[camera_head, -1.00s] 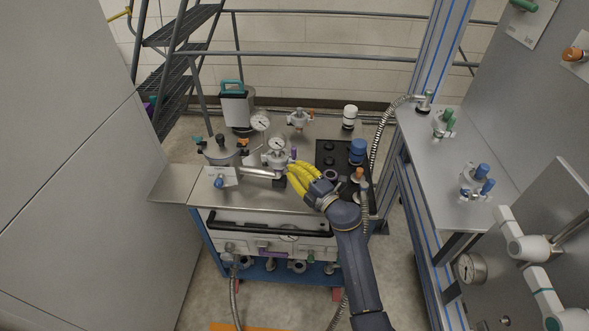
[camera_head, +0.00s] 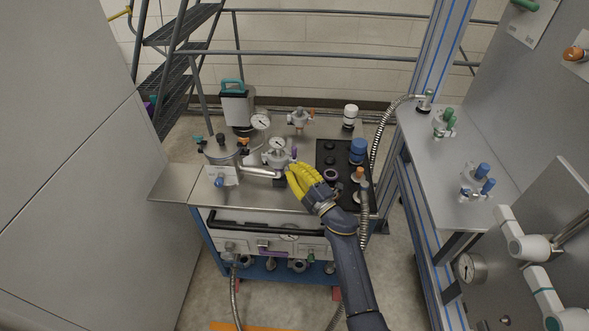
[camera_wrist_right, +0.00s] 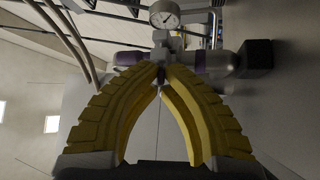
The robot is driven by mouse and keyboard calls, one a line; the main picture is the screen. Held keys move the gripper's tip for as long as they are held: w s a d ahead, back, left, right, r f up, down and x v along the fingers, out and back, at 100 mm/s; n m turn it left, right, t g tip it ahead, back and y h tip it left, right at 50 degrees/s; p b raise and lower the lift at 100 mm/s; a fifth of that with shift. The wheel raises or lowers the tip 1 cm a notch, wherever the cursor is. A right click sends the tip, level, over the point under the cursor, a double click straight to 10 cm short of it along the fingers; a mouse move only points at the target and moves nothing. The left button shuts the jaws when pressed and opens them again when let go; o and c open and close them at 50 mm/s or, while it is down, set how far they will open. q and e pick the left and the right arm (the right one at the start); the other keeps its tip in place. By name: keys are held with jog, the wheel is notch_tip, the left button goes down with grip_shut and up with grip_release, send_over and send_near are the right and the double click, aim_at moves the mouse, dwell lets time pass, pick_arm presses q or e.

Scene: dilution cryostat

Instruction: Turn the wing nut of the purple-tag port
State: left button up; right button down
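The port with a round dial gauge (camera_head: 277,143) stands on the cart top, with a purple part (camera_head: 294,152) at its right side. In the right wrist view the gauge (camera_wrist_right: 165,14) is at the top, and the port's body (camera_wrist_right: 180,60) with purple bands lies across just beyond the fingers. My right gripper (camera_head: 288,170) has yellow ribbed fingers and reaches the port from the front right. In the wrist view its fingertips (camera_wrist_right: 161,70) come together at the port around a small dark part, apparently the wing nut, mostly hidden by them. My left gripper is not in view.
A metal vessel (camera_head: 221,150) with a steel tube stands left of the port. Another clamped port (camera_head: 299,119) is behind. A black panel (camera_head: 330,160) with a blue-capped part (camera_head: 357,151) lies close to the right. A side bench (camera_head: 450,170) stands further right.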

jog(key=c, duration=1.6)
grip_release()
jog(key=shift+s, duration=0.1)
jog(key=v, duration=1.2)
